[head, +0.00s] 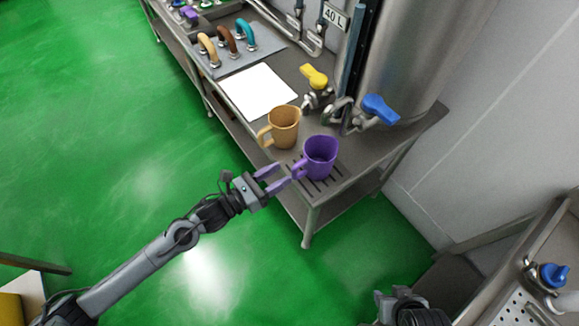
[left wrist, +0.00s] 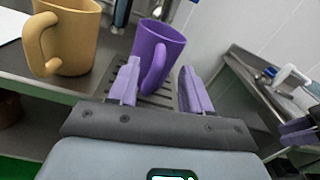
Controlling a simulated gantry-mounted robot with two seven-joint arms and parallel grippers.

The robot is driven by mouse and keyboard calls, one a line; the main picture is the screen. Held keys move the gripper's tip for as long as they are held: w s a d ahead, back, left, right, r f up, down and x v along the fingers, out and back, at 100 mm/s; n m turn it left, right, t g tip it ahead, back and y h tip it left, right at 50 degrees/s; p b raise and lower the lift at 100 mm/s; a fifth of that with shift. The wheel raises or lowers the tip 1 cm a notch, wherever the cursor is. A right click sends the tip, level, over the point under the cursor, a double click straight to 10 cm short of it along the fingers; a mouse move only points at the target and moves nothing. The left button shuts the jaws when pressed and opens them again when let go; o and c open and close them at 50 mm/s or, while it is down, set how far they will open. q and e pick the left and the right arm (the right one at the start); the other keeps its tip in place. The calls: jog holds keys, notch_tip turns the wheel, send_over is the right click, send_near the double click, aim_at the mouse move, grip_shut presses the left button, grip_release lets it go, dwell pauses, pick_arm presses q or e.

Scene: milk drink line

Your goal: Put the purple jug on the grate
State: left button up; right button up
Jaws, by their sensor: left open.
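The purple jug (head: 321,157) stands upright at the near right end of the steel bench, on the slotted grate (head: 336,178). Its handle points toward my left gripper (head: 284,175). That gripper is open, with its fingers reaching toward the handle and apart from the jug's body. In the left wrist view, the jug (left wrist: 164,45) shows its handle in line with the gap between the fingers (left wrist: 158,78); I cannot tell whether they touch it. My right gripper (head: 388,301) shows only partly at the bottom edge, its jaws unclear.
A tan jug (head: 284,128) stands just left of the purple one, with a white sheet (head: 258,91) beyond. Yellow (head: 314,76) and blue (head: 380,109) tap handles sit behind, by the steel tank (head: 418,55). Green floor lies clear in front.

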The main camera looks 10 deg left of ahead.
pick_arm(q)
jog(key=s+a+f+m+g+y, duration=0.2)
jog(key=s+a+m+g+y, duration=0.1)
jog(key=s+m, duration=0.4)
jog(key=s+a+f+m+g+y, duration=0.2)
jog(key=s+m, duration=0.6)
jog(key=m, duration=0.6)
jog(key=s+a+f+m+g+y, duration=0.2)
jog(key=s+a+m+g+y, duration=0.2)
jog(key=s+m+y, duration=0.3)
jog(key=s+a+m, duration=0.1)
jog(key=m, duration=0.2)
jog(key=shift+a+f, duration=0.25)
jog(key=shift+r, duration=0.1)
